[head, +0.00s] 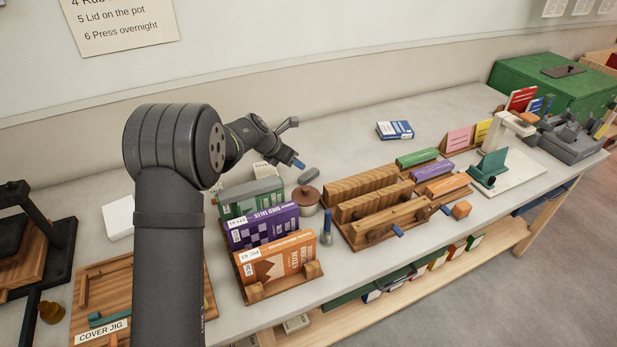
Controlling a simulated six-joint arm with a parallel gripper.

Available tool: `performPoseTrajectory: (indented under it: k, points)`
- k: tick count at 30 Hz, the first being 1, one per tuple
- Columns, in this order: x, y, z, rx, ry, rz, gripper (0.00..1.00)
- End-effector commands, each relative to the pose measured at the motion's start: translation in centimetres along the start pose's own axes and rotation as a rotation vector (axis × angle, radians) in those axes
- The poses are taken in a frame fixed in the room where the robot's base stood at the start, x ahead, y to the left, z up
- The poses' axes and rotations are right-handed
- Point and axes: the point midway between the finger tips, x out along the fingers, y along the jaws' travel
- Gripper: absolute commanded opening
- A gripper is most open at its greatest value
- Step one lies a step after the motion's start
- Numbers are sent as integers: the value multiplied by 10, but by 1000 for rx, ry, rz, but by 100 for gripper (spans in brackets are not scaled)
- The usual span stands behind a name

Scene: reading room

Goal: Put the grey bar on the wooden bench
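A wooden bench-like frame with thick boards (362,187) stands right of the pot. Green, purple and orange blocks lie in a wooden rack at its right.
The brown-lidded pot (305,200) and a rack of upright books (270,258) stand close in front of my gripper. A blue-handled tool (326,227) stands beside the books. A blue-and-white box (394,130) lies at the back. The table between it and my gripper is clear.

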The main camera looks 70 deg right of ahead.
Motion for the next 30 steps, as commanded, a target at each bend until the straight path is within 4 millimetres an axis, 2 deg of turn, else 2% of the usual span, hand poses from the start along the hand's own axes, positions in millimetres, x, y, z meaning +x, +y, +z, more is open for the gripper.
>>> performPoseTrajectory:
  k: [1,6,10,13,17,24,30]
  points:
    - [-4,-1,12,13,28,-11,53]
    - [-22,1,32,9,170,-9,53]
    - [-34,6,39,-10,250,19,53]
    - [-35,8,39,-18,278,31,53]
    - [-16,8,33,-21,284,31,53]
    - [35,9,19,-20,281,31,53]
    - [68,11,10,-20,280,32,53]
